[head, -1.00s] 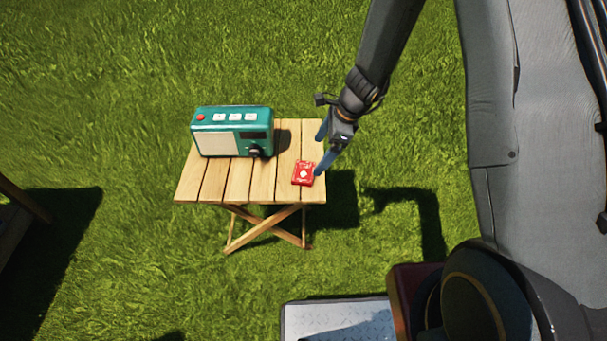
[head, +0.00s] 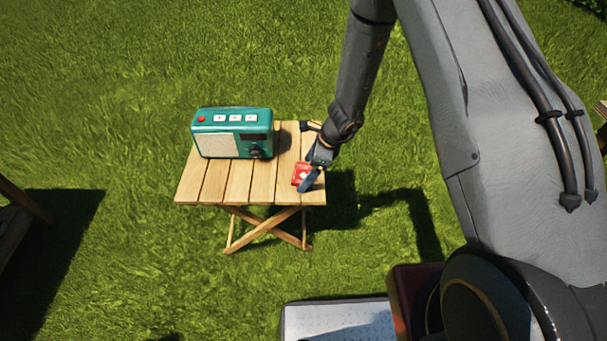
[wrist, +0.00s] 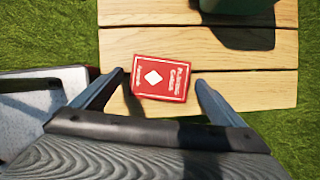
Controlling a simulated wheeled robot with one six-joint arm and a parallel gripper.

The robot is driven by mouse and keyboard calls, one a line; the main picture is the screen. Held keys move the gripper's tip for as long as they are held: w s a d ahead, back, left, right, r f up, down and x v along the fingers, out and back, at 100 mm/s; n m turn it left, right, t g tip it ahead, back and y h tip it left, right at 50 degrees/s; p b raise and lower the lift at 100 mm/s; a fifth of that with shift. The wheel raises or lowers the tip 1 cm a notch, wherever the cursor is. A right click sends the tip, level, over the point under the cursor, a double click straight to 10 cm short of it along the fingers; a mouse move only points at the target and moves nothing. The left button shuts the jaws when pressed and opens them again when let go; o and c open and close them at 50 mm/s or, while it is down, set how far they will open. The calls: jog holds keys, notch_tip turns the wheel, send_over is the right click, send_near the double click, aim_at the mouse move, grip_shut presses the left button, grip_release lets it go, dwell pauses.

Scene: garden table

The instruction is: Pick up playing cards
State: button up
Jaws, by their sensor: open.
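The playing cards are a red box with a white diamond and white lettering. The box (head: 299,172) lies flat near the right edge of the wooden table (head: 212,181), partly hidden behind my gripper (head: 309,172) in the head view. In the wrist view the box (wrist: 160,78) lies between the two fingertips of my gripper (wrist: 160,80), slightly turned. The jaws are open, with a finger on each side of the box. The left finger looks close to the box's edge; I cannot tell if it touches.
A teal radio (head: 232,133) stands on the table, left of the cards; its base shows at the top of the wrist view (wrist: 236,5). Grass surrounds the table.

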jog(key=c, duration=1.2)
jog(key=shift+r, duration=0.1)
